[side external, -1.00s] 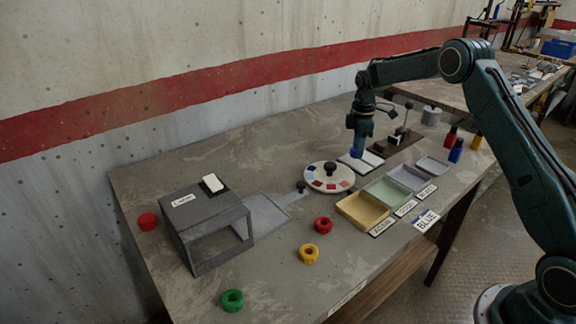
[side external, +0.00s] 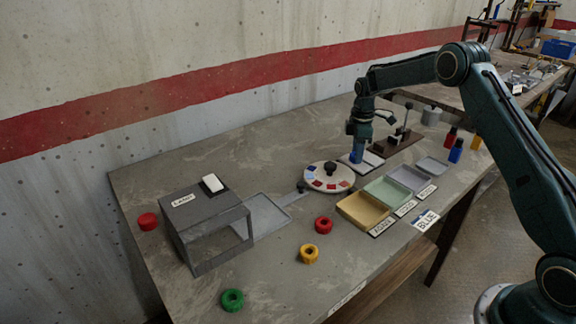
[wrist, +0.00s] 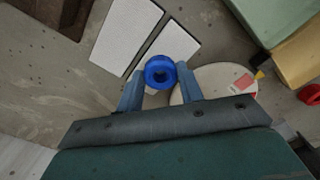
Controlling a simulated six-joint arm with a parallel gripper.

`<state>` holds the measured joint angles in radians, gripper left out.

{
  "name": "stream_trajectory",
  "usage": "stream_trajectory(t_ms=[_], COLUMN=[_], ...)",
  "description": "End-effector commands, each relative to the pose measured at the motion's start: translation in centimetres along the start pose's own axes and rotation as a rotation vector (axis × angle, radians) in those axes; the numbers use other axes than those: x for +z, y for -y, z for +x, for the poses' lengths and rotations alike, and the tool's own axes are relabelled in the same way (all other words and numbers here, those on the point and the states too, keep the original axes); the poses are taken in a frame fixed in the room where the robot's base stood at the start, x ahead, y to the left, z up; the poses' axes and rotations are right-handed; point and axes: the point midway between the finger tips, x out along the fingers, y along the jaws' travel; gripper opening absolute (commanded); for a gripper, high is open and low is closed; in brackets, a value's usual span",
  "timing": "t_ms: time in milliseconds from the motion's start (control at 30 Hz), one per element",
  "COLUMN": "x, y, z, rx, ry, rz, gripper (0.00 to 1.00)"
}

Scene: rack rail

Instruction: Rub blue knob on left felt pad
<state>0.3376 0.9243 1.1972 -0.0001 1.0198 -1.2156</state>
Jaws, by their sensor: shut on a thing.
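My gripper (wrist: 160,82) is shut on the blue knob (wrist: 161,72), a round ring-like piece with a dark centre. Two pale felt pads lie side by side. In the wrist view the knob overlaps the lower end of the pad nearer the round dial (wrist: 180,44); the other pad (wrist: 127,35) is clear. In the side view the knob (side external: 354,157) is low at the left part of the pads (side external: 371,160), below my gripper (side external: 358,140). I cannot tell for sure whether it touches the felt.
The round dial (side external: 312,183) with coloured patches stands close beside the pads. A brown block with an upright lever (side external: 400,139) stands behind. Trays (side external: 362,212) line the front; a grey box (side external: 207,228) and several loose knobs (side external: 323,225) lie to the left.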

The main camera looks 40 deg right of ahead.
Motion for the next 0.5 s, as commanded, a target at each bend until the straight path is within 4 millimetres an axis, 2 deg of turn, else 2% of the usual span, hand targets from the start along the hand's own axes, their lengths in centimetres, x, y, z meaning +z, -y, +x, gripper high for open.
stream_trajectory(t_ms=[500], x=[0.00], y=[0.00], z=[0.48], rx=[0.000], ry=[0.000], rz=[0.000], gripper=[0.19])
